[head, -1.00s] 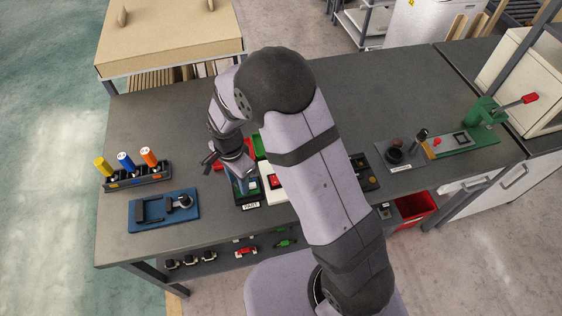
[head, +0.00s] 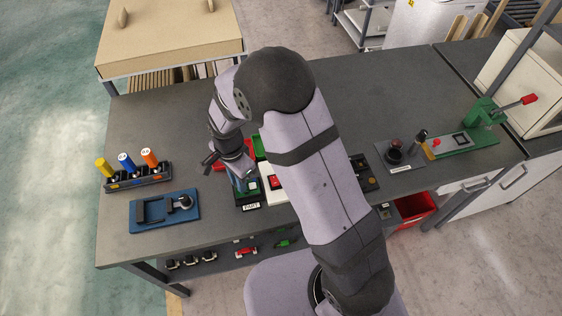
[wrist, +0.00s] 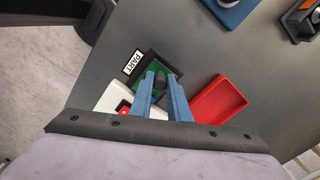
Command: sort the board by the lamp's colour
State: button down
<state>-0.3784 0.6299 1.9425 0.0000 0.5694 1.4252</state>
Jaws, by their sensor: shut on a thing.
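A green circuit board (wrist: 149,89) with a dark block on it lies at the dark holder labelled PART (wrist: 132,62) in the wrist view. The holder's label also shows in the head view (head: 251,207). My gripper (wrist: 161,78) has blue fingers and is shut on the board at its dark block. I cannot tell whether the board is clear of the holder. A white box (head: 274,194) with a red square part (head: 274,182) stands right beside the holder, partly hidden by my arm. I cannot tell whether that part is the lamp. A red tray (wrist: 222,104) and a green tray (head: 261,147) are close by.
A blue fixture (head: 150,213) and a rack of yellow, blue and orange-handled tools (head: 138,181) stand at the left. A grey plate with a dark red knob (head: 395,144) and a green lever press (head: 484,112) stand at the right. The table's back middle is clear.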

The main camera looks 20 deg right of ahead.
jog(key=shift+r+p, duration=2.5)
jog(key=shift+r, duration=0.6)
jog(key=w+d+b, duration=0.2)
jog(key=w+d, duration=1)
jog(key=w, duration=0.3)
jog(key=shift+w+r, duration=0.15)
